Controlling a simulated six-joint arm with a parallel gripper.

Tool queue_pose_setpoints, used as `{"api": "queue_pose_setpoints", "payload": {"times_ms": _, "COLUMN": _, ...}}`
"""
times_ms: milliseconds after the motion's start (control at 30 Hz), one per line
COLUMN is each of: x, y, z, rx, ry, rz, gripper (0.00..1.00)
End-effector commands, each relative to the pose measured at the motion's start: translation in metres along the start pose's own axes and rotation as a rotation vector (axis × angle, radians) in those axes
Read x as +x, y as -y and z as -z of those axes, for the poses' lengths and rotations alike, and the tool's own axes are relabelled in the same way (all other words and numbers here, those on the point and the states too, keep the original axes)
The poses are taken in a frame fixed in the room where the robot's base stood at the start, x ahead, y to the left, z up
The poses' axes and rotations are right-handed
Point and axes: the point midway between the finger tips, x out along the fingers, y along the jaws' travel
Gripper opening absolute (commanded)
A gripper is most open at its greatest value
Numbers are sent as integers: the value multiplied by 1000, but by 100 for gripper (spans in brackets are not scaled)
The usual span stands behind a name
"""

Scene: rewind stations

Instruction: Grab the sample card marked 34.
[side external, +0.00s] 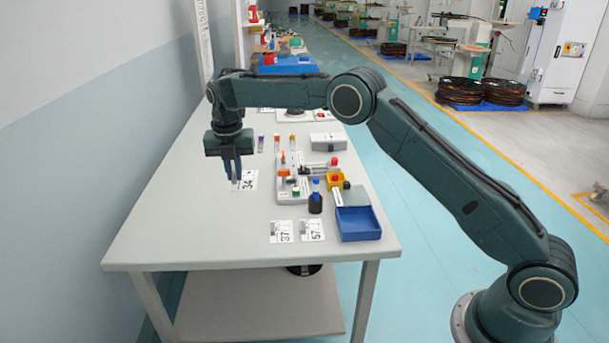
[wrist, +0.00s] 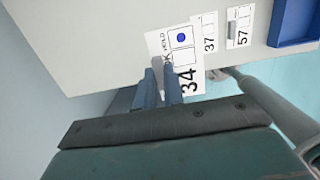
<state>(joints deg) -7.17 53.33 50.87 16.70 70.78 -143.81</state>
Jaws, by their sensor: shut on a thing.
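The white sample card marked 34 (side external: 248,181) is at my gripper's fingertips, over the left part of the table. It also shows in the wrist view (wrist: 185,57), with the word HOLD, a blue dot in one box and the number 34. My gripper (side external: 236,180) points down and is shut on this card near one edge. In the wrist view the two fingers (wrist: 161,80) are close together and cover part of the card. I cannot tell whether the card touches the table or is just above it.
Cards marked 37 (side external: 281,232) and 57 (side external: 312,230) lie near the table's front edge. A blue tray (side external: 358,224), a dark bottle (side external: 315,203) and a yellow bin (side external: 335,182) stand to the right. A wall runs along the left. The table's front left is clear.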

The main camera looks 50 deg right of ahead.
Motion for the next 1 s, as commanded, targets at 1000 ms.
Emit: {"api": "queue_pose_setpoints", "payload": {"times_ms": 1000, "x": -26, "y": 0, "z": -3, "rx": 7, "ry": 0, "rz": 1, "gripper": 0}}
